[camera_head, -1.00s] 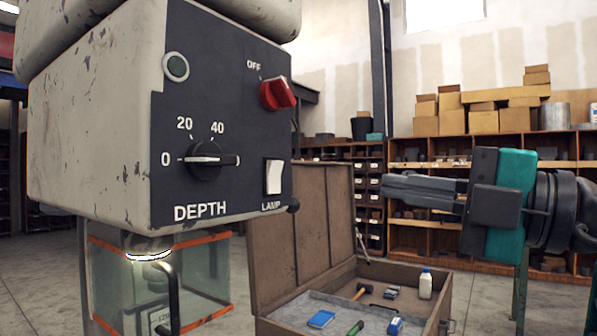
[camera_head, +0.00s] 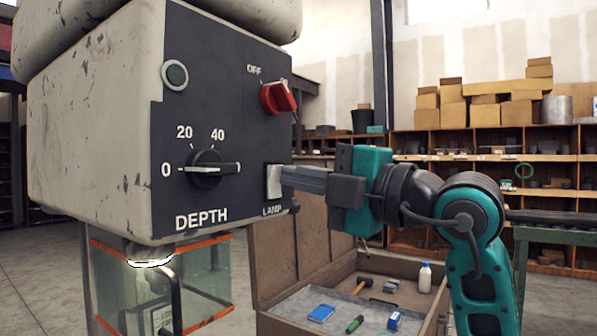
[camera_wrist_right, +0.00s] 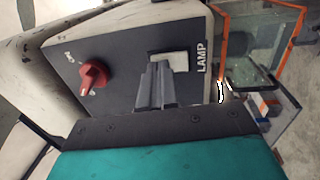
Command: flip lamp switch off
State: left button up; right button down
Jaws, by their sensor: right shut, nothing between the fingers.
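The white lamp switch (camera_head: 273,184) is a rocker on the dark panel, above the LAMP label. It also shows in the right wrist view (camera_wrist_right: 172,62), partly hidden by my fingers. My right gripper (camera_head: 285,177) is shut and empty, its fingertips at the switch, seemingly touching its right side in the head view. In the right wrist view the shut fingers (camera_wrist_right: 155,72) end over the switch's lower part. The lamp (camera_head: 150,262) under the machine head glows white. My left gripper is not in view.
An open case (camera_head: 400,262) with small items stands below my right arm. Shelves (camera_head: 450,170) with boxes line the back wall.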

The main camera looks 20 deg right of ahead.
jog(key=shift+w+a, duration=0.2)
jog(key=shift+w+r, duration=0.1)
dwell(0.4)
